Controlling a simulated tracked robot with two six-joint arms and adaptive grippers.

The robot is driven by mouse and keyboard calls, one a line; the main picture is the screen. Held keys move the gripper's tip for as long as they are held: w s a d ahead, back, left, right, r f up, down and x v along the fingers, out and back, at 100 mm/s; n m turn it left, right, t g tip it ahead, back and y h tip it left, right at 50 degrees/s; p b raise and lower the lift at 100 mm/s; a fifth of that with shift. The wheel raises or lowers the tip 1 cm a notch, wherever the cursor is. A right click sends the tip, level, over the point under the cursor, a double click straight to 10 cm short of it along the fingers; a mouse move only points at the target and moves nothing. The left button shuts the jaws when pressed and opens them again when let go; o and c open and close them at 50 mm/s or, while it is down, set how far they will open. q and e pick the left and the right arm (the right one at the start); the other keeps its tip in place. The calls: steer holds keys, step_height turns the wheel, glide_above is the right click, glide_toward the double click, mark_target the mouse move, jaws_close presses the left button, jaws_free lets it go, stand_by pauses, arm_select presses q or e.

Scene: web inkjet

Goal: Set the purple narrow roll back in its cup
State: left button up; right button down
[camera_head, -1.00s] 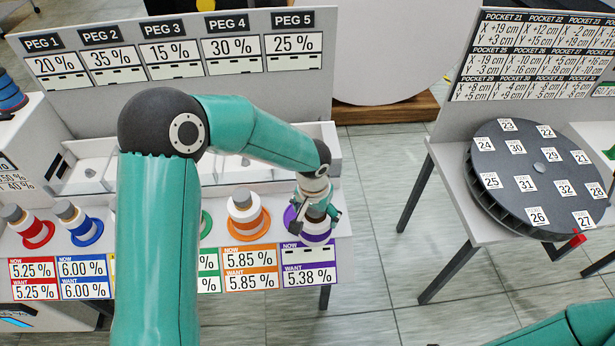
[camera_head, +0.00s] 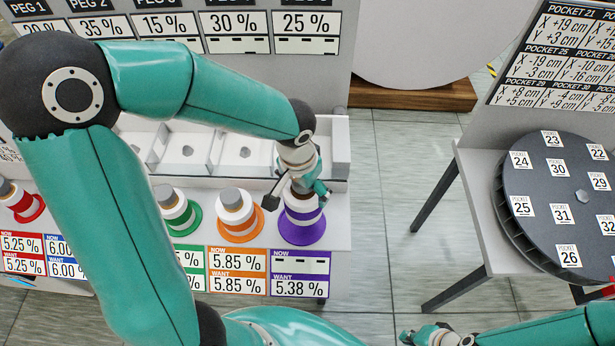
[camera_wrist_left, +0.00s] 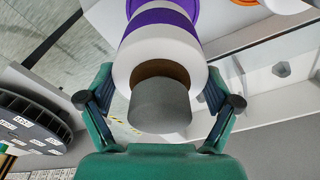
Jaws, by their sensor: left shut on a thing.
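The purple narrow roll (camera_head: 302,215) is white with a purple band; its grey core end (camera_wrist_left: 160,106) faces the left wrist camera. My left gripper (camera_head: 302,190) comes down over its top and is shut on it, with one finger on each side in the left wrist view. The roll stands roughly upright over the purple round base (camera_head: 302,236) of its cup, above the purple label. I cannot tell whether it is fully seated or slightly raised. My right gripper (camera_head: 412,336) is at the bottom edge, partly cut off, with its jaws unclear.
Orange (camera_head: 237,212) and green (camera_head: 176,208) rolls stand to the left in the same row. A white tray with compartments (camera_head: 240,150) lies behind the row. A dark numbered turntable (camera_head: 583,197) stands on a separate table at right, with open floor between.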

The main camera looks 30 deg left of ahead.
arm_select(q)
steer(key=shift+s+a+f+b, duration=0.1)
steer(key=shift+f+b, duration=0.25)
steer(key=shift+f, duration=0.1)
step_height(320, 180, down, 4)
steer(key=b, duration=0.3)
steer(key=shift+f+b, duration=0.25)
steer(key=shift+b, duration=0.05)
steer(key=shift+f+b, duration=0.6)
steer(key=shift+f, duration=0.1)
steer(key=o, duration=1.3)
steer(key=shift+s, duration=0.1)
steer(key=r, duration=0.4)
steer(key=s+r, duration=0.1)
steer(key=r, duration=0.7)
steer(key=shift+s, duration=0.15)
steer(key=shift+f, duration=0.1)
